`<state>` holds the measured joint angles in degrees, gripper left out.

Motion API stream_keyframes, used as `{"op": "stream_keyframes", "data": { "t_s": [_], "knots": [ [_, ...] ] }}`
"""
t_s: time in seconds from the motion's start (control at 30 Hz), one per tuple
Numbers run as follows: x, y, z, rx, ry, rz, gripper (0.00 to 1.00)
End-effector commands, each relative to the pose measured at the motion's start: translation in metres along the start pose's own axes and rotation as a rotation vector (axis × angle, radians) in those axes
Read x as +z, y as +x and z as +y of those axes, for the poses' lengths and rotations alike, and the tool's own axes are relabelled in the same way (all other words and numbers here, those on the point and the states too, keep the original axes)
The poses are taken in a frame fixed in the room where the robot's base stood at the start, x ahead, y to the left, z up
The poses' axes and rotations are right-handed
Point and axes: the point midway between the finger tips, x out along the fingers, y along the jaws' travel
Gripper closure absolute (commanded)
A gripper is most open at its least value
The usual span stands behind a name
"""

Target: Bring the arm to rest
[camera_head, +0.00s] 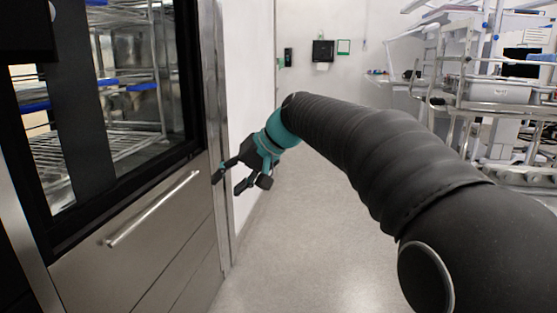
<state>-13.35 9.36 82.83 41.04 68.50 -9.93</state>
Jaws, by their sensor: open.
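My gripper (238,181) is at the end of my black-sleeved arm (370,150), which reaches from the lower right toward the middle left. The gripper has a teal wrist and dark fingers. The fingers are spread apart with nothing between them. They are in front of the metal edge of the washer (222,150) in the picture; I cannot tell whether they touch it.
The washer's glass door (120,120) shows wire racks with blue parts inside. A bar handle (152,210) is on the steel panel below. A metal cart (490,90) with trays stands at the back right. The grey floor (300,230) in the middle is clear.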

Motion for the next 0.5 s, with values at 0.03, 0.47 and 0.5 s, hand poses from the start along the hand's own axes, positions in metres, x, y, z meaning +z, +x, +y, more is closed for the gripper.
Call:
{"op": "stream_keyframes", "data": {
  "t_s": [0.03,0.47,0.5],
  "knots": [
    [0.020,-0.006,0.019,0.064,0.024,0.003,0.49],
    [0.204,-0.056,0.160,0.539,0.086,0.028,0.49],
    [0.221,-0.061,0.169,0.571,0.081,0.030,0.49]
  ]
}}
